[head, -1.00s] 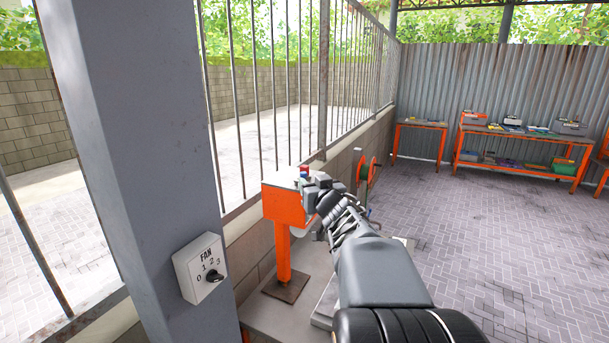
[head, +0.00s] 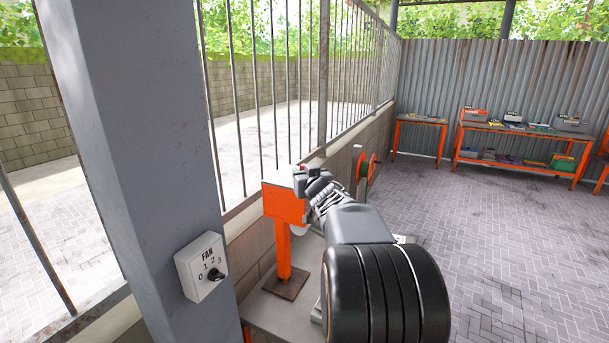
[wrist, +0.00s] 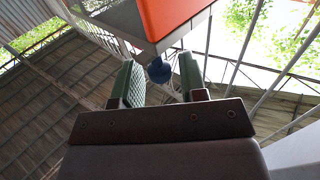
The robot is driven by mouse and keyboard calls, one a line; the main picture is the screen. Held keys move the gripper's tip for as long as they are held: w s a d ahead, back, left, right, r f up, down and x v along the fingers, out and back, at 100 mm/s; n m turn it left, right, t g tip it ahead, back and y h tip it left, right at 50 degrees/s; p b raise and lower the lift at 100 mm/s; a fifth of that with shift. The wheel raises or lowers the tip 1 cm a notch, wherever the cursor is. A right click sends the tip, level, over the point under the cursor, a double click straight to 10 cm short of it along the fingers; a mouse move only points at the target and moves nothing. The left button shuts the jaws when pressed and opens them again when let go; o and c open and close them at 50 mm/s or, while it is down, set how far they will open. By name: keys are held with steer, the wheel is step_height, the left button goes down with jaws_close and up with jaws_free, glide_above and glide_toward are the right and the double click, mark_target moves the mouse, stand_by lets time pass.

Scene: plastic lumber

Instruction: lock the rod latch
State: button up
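An orange box (head: 284,204) on an orange post stands by the low wall; its orange side also shows in the wrist view (wrist: 168,15). A small round blue knob (wrist: 160,70) shows at the box's lower edge in the wrist view. It appears between my gripper's two green-padded fingers (wrist: 158,82), with gaps on both sides. I cannot tell how deep between them it lies. My gripper (head: 304,178) is open, at the right end of the box's top in the head view. It hides that end, and the latch rod cannot be made out.
A grey pillar (head: 130,150) with a fan switch (head: 201,267) stands at left. A barred fence (head: 265,100) runs behind the box. A red wheel (head: 363,166) stands beyond my gripper. Orange tables (head: 520,140) are far right, with open paved floor (head: 500,230) before them.

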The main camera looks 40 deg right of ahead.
jaws_close()
steer(key=shift+y, duration=0.3)
steer(key=n+y, duration=0.1)
steer(key=y, duration=0.1)
steer(key=d+n+y, duration=0.1)
steer(key=n+y, duration=0.1)
steer(key=n+y+p, duration=0.1)
steer(key=y, duration=0.1)
steer(key=shift+w+d+n+t+y, duration=0.15)
steer(key=shift+w+n+t+y, duration=0.15)
steer(key=shift+n+y, duration=0.1)
steer(key=n+y, duration=0.1)
steer(key=y, duration=0.1)
steer(key=n+g+y, duration=0.1)
steer(key=n+y, duration=0.1)
steer(key=y, duration=0.1)
steer(key=shift+w+d+n+g+y, duration=0.3)
steer(key=shift+w+n, duration=0.1)
steer(key=shift+w+n+g+y, duration=0.2)
steer(key=shift+n+g+y, duration=0.5)
steer(key=shift+y, duration=0.4)
steer(key=shift+n+y, duration=0.3)
steer(key=shift+r, duration=0.1)
